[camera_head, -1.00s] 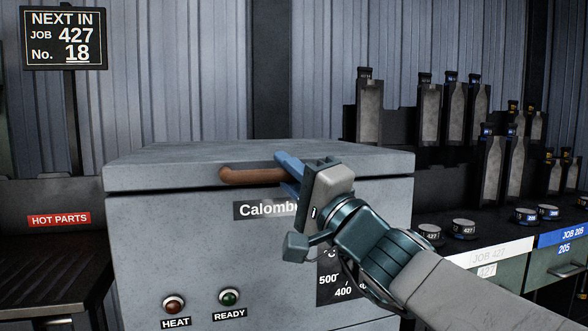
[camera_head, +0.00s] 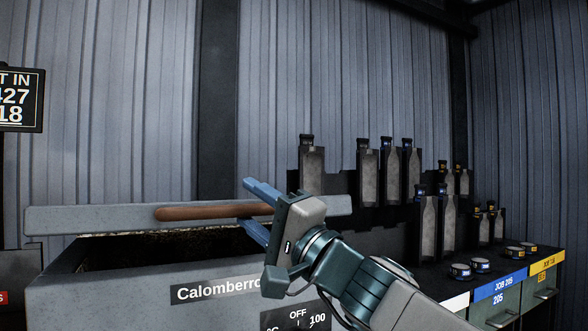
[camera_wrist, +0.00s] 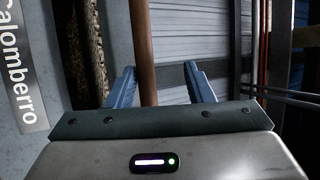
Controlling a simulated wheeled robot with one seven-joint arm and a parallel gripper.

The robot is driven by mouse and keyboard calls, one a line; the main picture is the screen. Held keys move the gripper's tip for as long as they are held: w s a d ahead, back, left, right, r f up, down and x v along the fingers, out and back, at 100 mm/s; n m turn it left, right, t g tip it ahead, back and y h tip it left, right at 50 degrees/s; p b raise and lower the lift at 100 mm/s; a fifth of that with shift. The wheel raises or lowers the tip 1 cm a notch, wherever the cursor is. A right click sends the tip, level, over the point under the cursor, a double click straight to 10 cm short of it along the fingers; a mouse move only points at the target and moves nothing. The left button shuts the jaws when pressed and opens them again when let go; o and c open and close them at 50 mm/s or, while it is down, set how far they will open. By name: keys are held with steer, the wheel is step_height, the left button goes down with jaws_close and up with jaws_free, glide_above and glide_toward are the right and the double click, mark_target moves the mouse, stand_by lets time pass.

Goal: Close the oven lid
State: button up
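The grey oven (camera_head: 105,298), labelled Calomberro, stands at the lower left of the head view. Its lid (camera_head: 85,217) is raised, and a dark gap (camera_head: 150,247) shows between the lid's front edge and the body. A brown bar handle (camera_head: 195,213) runs along the lid's front. My gripper (camera_head: 246,204) is at the handle's right part, one blue finger above it and one below. In the wrist view the fingers (camera_wrist: 160,76) are wide apart, with the handle (camera_wrist: 143,50) between them, nearer the left finger. The handle's right end is hidden behind my gripper.
A black rack of grey bottle-shaped moulds (camera_head: 368,172) stands to the right of the oven. Round labelled pieces (camera_head: 480,265) sit on the bench at right, above drawers (camera_head: 540,285). A job sign (camera_head: 22,100) stands at the left. A corrugated wall is behind.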

steer(key=d+r+p, duration=0.1)
steer(key=d+r, duration=0.3)
steer(key=d, duration=0.3)
steer(key=shift+s+d+r+p, duration=0.2)
steer(key=shift+s+r+p, duration=0.05)
steer(key=shift+s+p, duration=0.2)
